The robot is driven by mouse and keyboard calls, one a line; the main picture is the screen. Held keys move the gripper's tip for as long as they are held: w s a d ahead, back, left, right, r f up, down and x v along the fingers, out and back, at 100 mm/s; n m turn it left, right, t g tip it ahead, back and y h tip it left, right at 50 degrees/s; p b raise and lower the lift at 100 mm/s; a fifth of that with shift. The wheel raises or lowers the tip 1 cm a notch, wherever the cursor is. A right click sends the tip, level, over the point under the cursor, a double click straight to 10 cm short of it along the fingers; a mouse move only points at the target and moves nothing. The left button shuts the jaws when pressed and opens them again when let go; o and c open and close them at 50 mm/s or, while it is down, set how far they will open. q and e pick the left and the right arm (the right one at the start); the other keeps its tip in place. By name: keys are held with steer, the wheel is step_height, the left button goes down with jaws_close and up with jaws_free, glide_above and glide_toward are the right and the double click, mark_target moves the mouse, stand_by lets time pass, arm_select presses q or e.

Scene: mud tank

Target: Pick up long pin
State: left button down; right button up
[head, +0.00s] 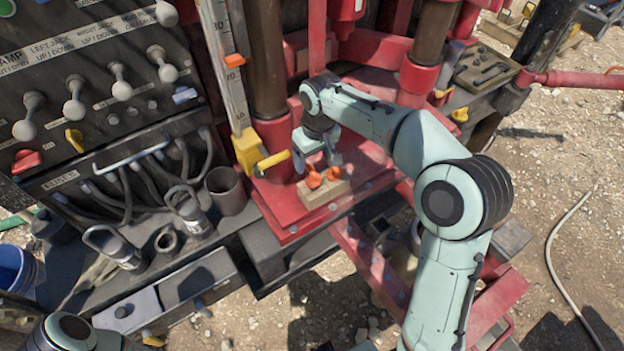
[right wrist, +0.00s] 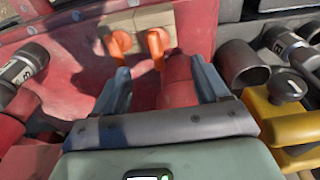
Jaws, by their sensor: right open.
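Two orange-handled pins stand side by side in a wooden block (head: 325,192) on the red deck, one pin (head: 314,180) left and one (head: 334,173) right in the head view. The right wrist view also shows the left pin (right wrist: 120,42), the right pin (right wrist: 157,45) and the block (right wrist: 150,18). Their shafts are hidden, so I cannot tell which pin is long. My right gripper (head: 318,158) is open just above and behind the pins. In the right wrist view its fingers (right wrist: 160,80) are spread and empty, with the pins beyond the tips. My left gripper is out of view.
A yellow handle (head: 273,160) and the ruled mast (head: 230,70) stand close left of my right gripper. Red columns (head: 420,70) rise behind. A grey cup (head: 226,190) and a lever panel (head: 85,80) are at left. Open gravel (head: 560,190) lies right.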

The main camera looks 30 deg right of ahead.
mark_target(314, 171)
steer(key=f, duration=0.1)
steer(key=w+f, duration=0.1)
steer(key=f, duration=0.1)
steer(key=shift+f, duration=0.15)
steer(key=f, duration=0.4)
steer(key=shift+d+f, duration=0.1)
steer(key=shift+d, duration=0.1)
steer(key=shift+f, duration=0.5)
steer(key=c, duration=1.2)
